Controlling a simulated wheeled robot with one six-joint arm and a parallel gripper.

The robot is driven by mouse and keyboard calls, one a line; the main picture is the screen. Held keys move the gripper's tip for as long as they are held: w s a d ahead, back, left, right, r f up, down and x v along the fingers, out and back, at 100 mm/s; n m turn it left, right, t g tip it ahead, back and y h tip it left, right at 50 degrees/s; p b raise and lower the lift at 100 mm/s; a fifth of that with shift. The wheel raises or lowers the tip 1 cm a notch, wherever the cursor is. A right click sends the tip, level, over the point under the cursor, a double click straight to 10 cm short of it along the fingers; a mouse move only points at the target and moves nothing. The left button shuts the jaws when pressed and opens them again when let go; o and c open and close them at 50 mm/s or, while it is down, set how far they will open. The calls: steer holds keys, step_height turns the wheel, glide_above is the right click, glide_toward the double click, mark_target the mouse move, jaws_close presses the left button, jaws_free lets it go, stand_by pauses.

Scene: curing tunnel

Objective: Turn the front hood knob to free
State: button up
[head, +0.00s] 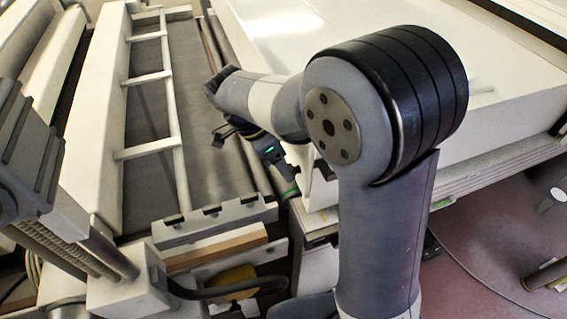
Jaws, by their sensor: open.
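My gripper (281,176) is small in the head view, beyond my raised elbow, at the front left corner of the large white hood (390,70). Its dark body carries a small green light and points down and to the right. Its jaws are open, but the fingertips are hard to make out against the hood corner. A small green-banded part (291,194) shows just below the gripper; I cannot tell whether it belongs to the front hood knob. No knob marking or pointer can be read. My arm hides part of the hood's front edge.
Left of the hood runs a long grey bed (205,110) with a white ladder-like frame (150,155) and a notched end plate (215,222). A black hose (225,291) lies below it. Reddish floor shows at the lower right.

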steer(key=shift+x, duration=0.8)
steer(key=shift+c, duration=0.5)
